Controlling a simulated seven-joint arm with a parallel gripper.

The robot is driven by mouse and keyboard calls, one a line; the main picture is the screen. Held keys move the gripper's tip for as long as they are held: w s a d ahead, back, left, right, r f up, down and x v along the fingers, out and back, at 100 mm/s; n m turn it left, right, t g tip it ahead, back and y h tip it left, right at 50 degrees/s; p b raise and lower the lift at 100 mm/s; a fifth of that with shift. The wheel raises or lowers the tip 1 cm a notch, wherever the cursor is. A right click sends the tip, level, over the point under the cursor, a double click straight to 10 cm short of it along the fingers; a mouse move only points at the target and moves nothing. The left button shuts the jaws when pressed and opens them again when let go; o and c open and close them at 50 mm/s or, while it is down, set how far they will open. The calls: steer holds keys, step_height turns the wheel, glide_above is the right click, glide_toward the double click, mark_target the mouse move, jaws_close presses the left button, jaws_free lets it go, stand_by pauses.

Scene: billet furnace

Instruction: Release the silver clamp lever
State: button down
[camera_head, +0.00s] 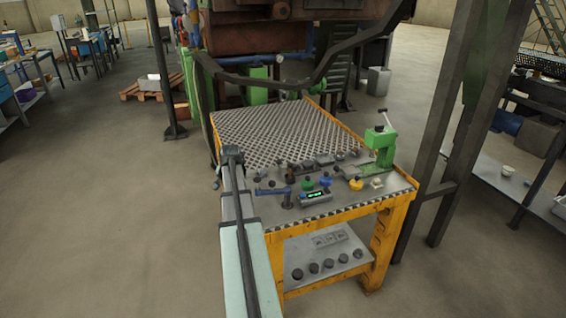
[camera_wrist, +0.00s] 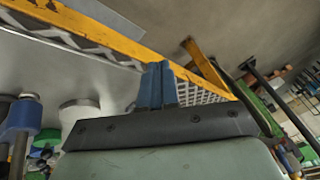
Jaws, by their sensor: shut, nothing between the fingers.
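A green clamp (camera_head: 381,146) stands at the right rear of the yellow-framed table, with a thin pale lever (camera_head: 385,117) tilted up from its top. I take this for the silver clamp lever; its exact finish is too small to tell. In the wrist view my gripper (camera_wrist: 157,86) shows its blue fingers shut together and empty, close to a yellow table edge. In the head view my arm reaches up at the table's left side, well apart from the clamp, and the fingers cannot be clearly made out. The lever cannot be identified in the wrist view.
The table (camera_head: 285,232) has a perforated top and a grey work strip. Small blue, green and yellow fittings and a device with a green display (camera_head: 315,197) lie between my arm and the clamp. A dark steel post (camera_head: 440,130) stands right of the table.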

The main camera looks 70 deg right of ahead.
steer(key=s+d+r+m+h, duration=0.1)
steer(key=s+d+r+m, duration=0.1)
steer(key=s+d+r, duration=0.2)
steer(key=s+d+r+m+h, duration=0.1)
steer(key=s+d+r, duration=0.4)
steer(key=s+d, duration=0.6)
steer(key=shift+s+d+r+m, duration=0.15)
steer(key=shift+s+d+m, duration=0.05)
steer(key=shift+d+m, duration=0.75)
steer(key=x, duration=1)
steer(key=shift+s, duration=0.1)
